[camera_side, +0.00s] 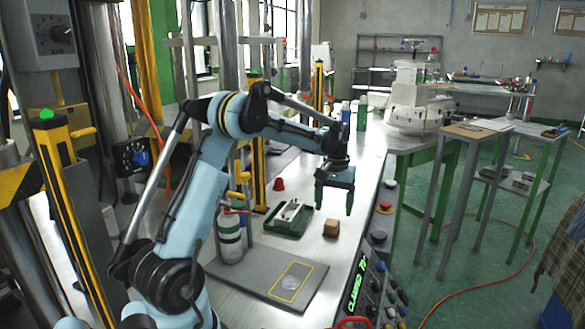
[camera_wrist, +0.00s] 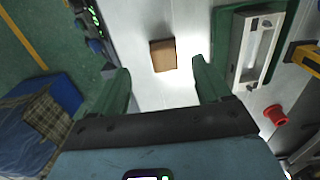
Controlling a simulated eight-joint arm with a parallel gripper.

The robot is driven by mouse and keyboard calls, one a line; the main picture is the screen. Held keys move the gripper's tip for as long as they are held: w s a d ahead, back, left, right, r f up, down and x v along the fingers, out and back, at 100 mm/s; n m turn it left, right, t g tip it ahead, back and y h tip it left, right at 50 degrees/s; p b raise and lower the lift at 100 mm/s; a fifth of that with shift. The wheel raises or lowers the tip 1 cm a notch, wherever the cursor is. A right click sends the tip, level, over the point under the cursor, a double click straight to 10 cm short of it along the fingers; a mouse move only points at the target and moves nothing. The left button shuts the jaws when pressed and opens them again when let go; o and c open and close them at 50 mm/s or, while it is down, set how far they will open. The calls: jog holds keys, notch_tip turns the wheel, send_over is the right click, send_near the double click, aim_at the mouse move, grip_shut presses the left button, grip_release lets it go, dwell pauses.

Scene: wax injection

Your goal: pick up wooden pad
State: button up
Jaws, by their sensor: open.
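The wooden pad is a small brown block (camera_side: 331,228) lying on the metal bench top, right of the green tray in the side view. In the wrist view the wooden pad (camera_wrist: 163,55) lies ahead of my fingertips, roughly between the two finger lines. My gripper (camera_side: 334,203) points down above the bench, fingers apart and empty. In the wrist view my gripper (camera_wrist: 160,75) shows two green fingers spread wide, with bare bench between them. The pad is fully visible and not touched by the fingers.
A green tray (camera_side: 270,228) with a metal mould (camera_side: 290,213) stands left of the pad. A red cup (camera_side: 279,184) is behind it. A grey mat (camera_side: 225,268) lies in front. A control panel with knobs (camera_side: 376,270) runs along the bench's right edge.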

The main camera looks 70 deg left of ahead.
aim_at(331, 224)
jog(key=shift+s+a+f, duration=0.1)
jog(key=shift+a+f, duration=0.05)
jog(key=shift+f, duration=1.75)
jog(key=shift+a+f, duration=0.1)
jog(key=shift+f, duration=1.8)
jog(key=c, duration=1.2)
jog(key=shift+c, duration=0.2)
jog(key=shift+r, duration=0.15)
jog(key=shift+r, duration=0.3)
jog(key=r, duration=0.2)
jog(key=d+r, duration=0.1)
jog(key=r, duration=0.1)
jog(key=d+r, duration=0.6)
jog(key=d, duration=0.4)
jog(key=shift+d, duration=0.35)
jog(key=shift+r, duration=0.1)
